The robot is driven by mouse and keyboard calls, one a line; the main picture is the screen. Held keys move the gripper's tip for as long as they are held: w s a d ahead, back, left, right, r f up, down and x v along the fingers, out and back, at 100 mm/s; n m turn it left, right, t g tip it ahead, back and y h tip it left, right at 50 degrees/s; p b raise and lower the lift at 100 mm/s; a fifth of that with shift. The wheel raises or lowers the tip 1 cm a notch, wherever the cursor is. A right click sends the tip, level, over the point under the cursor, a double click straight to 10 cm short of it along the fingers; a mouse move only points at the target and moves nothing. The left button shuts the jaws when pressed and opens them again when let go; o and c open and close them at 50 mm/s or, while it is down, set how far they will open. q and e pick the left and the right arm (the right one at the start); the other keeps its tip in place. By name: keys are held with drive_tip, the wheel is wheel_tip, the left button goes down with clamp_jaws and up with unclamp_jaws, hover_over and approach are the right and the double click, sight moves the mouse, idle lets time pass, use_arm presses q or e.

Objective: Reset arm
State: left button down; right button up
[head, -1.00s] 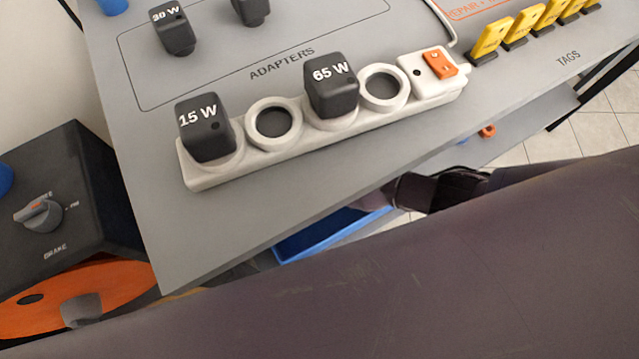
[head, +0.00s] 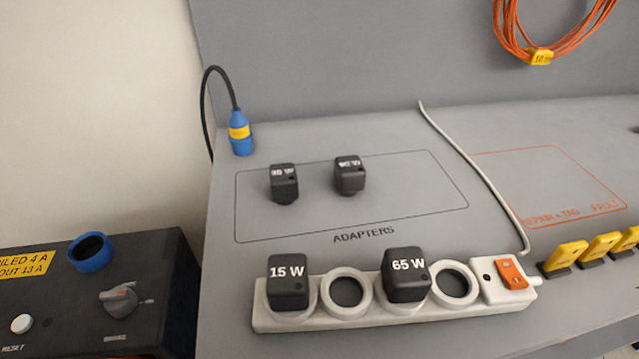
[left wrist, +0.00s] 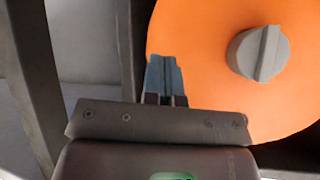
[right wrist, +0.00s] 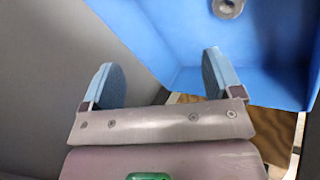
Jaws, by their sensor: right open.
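My left gripper (left wrist: 164,78) shows only in the left wrist view, its two blue-grey fingers together with nothing visible between them. It is in front of or beside an orange disc (left wrist: 190,25) with a grey knob (left wrist: 258,53). My right gripper (right wrist: 160,85) shows only in the right wrist view, its fingers wide apart and empty. A blue bin (right wrist: 165,30) is ahead of it, with a grey ring-shaped part (right wrist: 228,7) inside. Neither gripper shows in the head view now.
The bench bears a white power strip (head: 390,308) with a 15 W adapter (head: 288,283) and a 65 W adapter (head: 404,275). Two more adapters, one (head: 284,184) left of the other (head: 349,176), stand in the outlined area.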

drive_tip(key=s+d+r+m+t+h, duration=0.1)
drive_tip(key=d+r+m+t, duration=0.1)
drive_tip(key=d+r, duration=0.45)
drive_tip(key=s+d+r+m+t+b, duration=0.1)
drive_tip(key=s+d+r+m, duration=0.15)
drive_tip(key=s, duration=0.45)
drive_tip(key=s+d+r+m, duration=0.2)
drive_tip(key=s+r+m, duration=0.15)
drive_tip(key=s, duration=0.45)
drive_tip(key=s+d+r+m+t+b, duration=0.1)
drive_tip(key=s+d+r+m, duration=0.1)
drive_tip(key=s+m, duration=0.35)
drive_tip(key=s+a+y, duration=0.2)
drive_tip(key=s+a, duration=0.1)
drive_tip(key=a, duration=0.3)
use_arm(q)
wheel_tip(320, 180, up, 7)
drive_tip(key=s+n+p, duration=0.1)
drive_tip(key=p, duration=1.2)
drive_tip(key=shift+s+a+p, duration=0.3)
drive_tip(key=shift+s, duration=0.1)
use_arm(e)
wheel_tip(320, 180, up, 10)
drive_tip(key=d, duration=0.1)
drive_tip(key=shift+d+f+h, duration=0.15)
drive_tip(key=shift+d+h, duration=0.05)
drive_tip(key=shift+h, duration=0.2)
drive_tip(key=shift+m, duration=0.25)
